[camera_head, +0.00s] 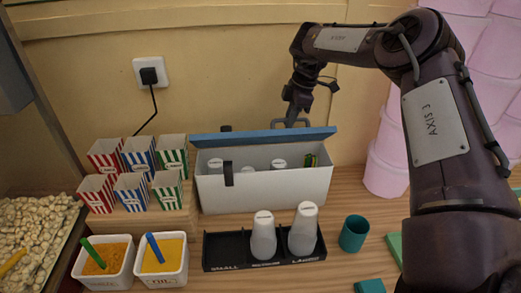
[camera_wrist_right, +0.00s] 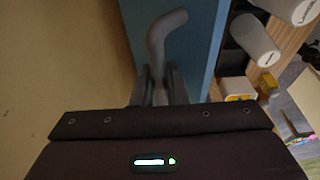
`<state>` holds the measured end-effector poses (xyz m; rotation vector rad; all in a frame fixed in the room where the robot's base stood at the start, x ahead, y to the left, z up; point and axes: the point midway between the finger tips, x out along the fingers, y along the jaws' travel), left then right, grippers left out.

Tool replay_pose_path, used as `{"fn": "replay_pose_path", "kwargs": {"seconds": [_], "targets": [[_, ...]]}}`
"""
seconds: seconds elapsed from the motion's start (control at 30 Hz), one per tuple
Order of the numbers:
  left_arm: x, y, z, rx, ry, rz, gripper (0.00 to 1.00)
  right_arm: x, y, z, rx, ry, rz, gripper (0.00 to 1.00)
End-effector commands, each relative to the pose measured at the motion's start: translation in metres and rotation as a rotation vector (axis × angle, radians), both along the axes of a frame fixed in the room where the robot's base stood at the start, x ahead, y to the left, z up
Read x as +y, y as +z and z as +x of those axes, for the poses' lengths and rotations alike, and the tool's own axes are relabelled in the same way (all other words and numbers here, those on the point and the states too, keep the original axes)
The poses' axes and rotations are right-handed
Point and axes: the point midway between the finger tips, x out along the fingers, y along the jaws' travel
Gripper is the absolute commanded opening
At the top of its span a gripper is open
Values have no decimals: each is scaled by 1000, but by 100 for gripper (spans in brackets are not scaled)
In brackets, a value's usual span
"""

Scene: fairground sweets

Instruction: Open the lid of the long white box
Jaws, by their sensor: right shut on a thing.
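The long white box (camera_head: 268,194) stands at the back of the counter. In the right wrist view the fingers (camera_wrist_right: 158,88) close around the bent grey handle (camera_wrist_right: 165,32), beside the blue lid (camera_wrist_right: 199,45). My left gripper is not in view.
Striped cartons (camera_head: 130,172) stand on a wooden step left of the box. A black tray (camera_head: 222,252) with white cups is in front, with a teal cup (camera_head: 354,233) beside it. Two white tubs (camera_head: 160,262) hold spoons. Pink stacked containers (camera_head: 385,165) stand right.

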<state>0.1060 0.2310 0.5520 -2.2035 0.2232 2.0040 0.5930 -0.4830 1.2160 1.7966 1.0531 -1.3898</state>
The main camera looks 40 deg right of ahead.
Motion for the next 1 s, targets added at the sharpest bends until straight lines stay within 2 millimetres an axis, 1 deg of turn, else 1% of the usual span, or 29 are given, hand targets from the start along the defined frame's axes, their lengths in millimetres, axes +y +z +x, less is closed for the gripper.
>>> {"fn": "replay_pose_path", "kwargs": {"seconds": [0.27,0.5,0.67,0.83,1.0], "targets": [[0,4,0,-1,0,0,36,-4,-1,6,6,3,-1,2],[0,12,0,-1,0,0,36,-12,1,19,7,0,-3,2],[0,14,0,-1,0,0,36,-14,2,24,8,1,-2,2],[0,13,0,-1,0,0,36,-15,2,24,7,1,0,2],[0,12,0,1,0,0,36,-21,1,19,6,-1,1,2]]}}
